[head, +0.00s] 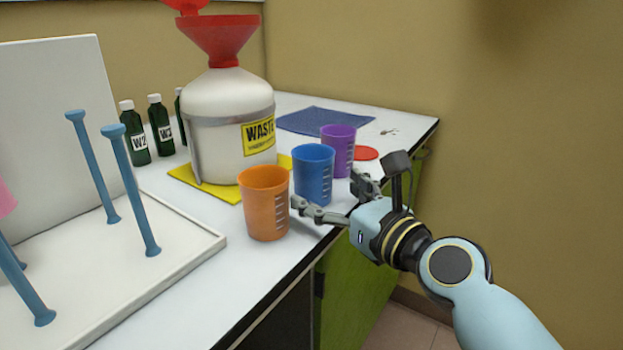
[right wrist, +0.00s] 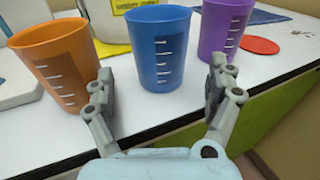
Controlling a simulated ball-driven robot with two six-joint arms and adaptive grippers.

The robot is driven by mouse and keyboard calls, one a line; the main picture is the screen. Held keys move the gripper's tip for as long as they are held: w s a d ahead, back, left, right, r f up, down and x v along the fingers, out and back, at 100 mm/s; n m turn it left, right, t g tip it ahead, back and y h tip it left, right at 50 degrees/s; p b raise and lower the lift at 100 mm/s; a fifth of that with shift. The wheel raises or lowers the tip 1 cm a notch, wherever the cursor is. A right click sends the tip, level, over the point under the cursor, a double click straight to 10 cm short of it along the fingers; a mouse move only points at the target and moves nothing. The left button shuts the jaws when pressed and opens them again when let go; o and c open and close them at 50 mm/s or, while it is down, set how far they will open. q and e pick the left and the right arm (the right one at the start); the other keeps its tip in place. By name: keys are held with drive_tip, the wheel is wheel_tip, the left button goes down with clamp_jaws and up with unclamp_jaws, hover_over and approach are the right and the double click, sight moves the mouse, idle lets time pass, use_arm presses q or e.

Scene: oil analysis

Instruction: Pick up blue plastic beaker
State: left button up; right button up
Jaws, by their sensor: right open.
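The blue plastic beaker (head: 313,172) stands upright on the white counter, between an orange beaker (head: 265,205) and a purple beaker (head: 338,147). My right gripper (head: 328,196) is open and empty at the counter's front edge, its fingers pointing toward the blue beaker. In the right wrist view the blue beaker (right wrist: 159,50) stands ahead, between and just beyond the two fingertips (right wrist: 158,85). The left finger is close to the orange beaker (right wrist: 60,65) and the right one overlaps the purple beaker (right wrist: 222,30) in the picture. My left gripper is not in view.
A white waste container (head: 225,125) with a red funnel stands on a yellow mat (head: 215,190) behind the beakers. A white drying rack with blue pegs (head: 130,190) is at left.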

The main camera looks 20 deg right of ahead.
sight(303, 151)
drive_tip(key=x, duration=0.5)
drive_tip(key=shift+w+b, duration=0.15)
drive_tip(key=shift+b, duration=0.15)
drive_tip(key=shift+c, duration=1.8)
use_arm(q)
drive_tip(key=shift+w+a+f, duration=0.1)
drive_tip(key=shift+w+f, duration=0.2)
drive_tip(key=shift+w, duration=0.4)
use_arm(e)
drive_tip(key=c, duration=1)
use_arm(q)
drive_tip(key=shift+r, duration=0.1)
use_arm(e)
drive_tip(key=shift+r, duration=0.15)
